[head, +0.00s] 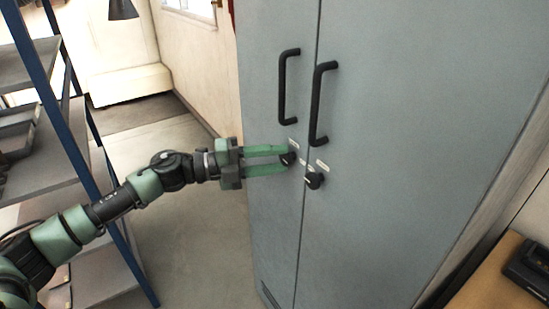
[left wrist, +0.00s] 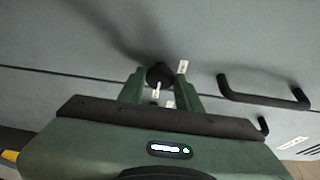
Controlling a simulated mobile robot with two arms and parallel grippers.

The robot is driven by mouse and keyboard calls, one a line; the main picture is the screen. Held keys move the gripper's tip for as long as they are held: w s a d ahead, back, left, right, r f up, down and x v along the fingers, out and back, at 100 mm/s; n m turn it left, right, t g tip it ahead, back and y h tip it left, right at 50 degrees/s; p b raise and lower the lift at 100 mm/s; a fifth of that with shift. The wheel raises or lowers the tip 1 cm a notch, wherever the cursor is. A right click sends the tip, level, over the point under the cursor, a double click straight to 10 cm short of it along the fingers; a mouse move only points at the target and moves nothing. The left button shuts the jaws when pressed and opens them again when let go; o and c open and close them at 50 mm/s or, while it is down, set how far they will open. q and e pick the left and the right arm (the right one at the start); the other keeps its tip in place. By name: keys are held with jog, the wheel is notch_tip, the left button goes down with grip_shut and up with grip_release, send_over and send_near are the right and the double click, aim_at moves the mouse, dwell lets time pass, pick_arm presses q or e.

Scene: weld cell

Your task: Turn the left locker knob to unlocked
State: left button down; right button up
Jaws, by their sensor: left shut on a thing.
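The grey locker (head: 390,150) has two doors, each with a black bar handle and a small black knob below it. The left knob (head: 288,158) sits between the fingers of my left gripper (head: 287,160), which is shut on it. In the left wrist view, the left knob (left wrist: 159,75) shows between the green fingertips of the left gripper (left wrist: 160,88), with a small white label (left wrist: 183,67) beside it. The right knob (head: 314,180) is free on the right door. The knob's exact turn angle is hard to read. My right gripper is not in view.
The left door handle (head: 288,87) and right door handle (head: 323,104) stand out above the knobs. A blue-framed shelf (head: 75,140) stands at the left, near my left arm. A wooden surface with a black device (head: 528,266) is at the lower right. Floor between shelf and locker is clear.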

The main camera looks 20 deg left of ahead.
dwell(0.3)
pick_arm(q)
jog(key=c, duration=1)
grip_release()
jog(key=b+v, duration=0.3)
jog(key=v, duration=0.4)
jog(key=shift+s+a, duration=0.2)
jog(key=shift+a, duration=0.15)
